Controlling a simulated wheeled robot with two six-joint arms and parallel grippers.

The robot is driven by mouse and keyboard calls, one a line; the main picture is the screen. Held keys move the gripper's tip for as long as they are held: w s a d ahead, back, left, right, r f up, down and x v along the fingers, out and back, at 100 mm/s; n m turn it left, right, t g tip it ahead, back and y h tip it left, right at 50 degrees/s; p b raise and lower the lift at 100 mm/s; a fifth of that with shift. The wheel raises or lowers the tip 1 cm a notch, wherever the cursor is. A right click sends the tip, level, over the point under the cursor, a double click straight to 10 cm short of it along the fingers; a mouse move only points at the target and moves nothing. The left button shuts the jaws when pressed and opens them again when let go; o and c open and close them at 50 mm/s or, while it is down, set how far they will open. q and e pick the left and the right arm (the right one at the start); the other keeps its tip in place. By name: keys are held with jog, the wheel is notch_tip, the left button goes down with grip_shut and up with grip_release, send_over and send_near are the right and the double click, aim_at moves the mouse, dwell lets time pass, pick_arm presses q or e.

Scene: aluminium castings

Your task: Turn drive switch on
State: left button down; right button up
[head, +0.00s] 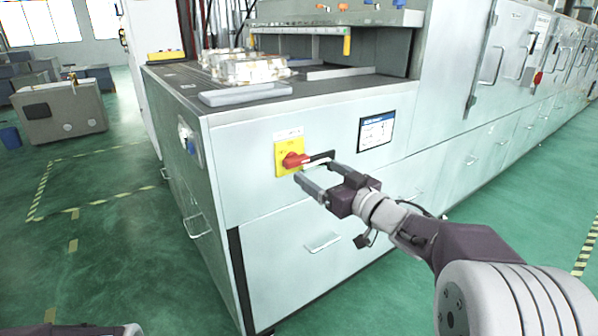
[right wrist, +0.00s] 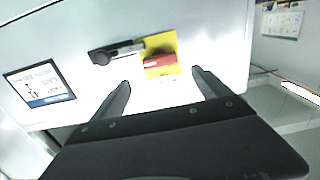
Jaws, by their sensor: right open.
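The drive switch is a red rotary handle (head: 294,160) on a yellow plate (head: 283,168), on the front of the pale machine cabinet. Its red grip lies roughly sideways. In the right wrist view the red handle (right wrist: 161,61) and yellow plate (right wrist: 163,43) show beyond the fingers. My right gripper (head: 316,171) is open and empty, in front of the panel just below and right of the switch. In the wrist view a gap shows between its fingers (right wrist: 161,78) and the red handle. The left gripper is not in view.
A black handle-like bar (right wrist: 117,52) sits beside the switch, towards a dark-framed display (head: 376,132). A drawer pull (head: 323,242) is lower on the cabinet. Shiny castings (head: 246,68) lie on the cabinet top.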

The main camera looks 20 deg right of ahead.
aim_at(299, 160)
jog(key=b+x, duration=0.2)
jog(key=x, duration=0.5)
jog(key=shift+w+a+f, duration=0.15)
jog(key=shift+w+a, duration=0.05)
jog(key=shift+w, duration=0.15)
jog(key=shift+w+a+b, duration=0.15)
jog(key=shift+w+b, duration=0.15)
jog(key=shift+w, duration=0.1)
jog(key=c, duration=1.4)
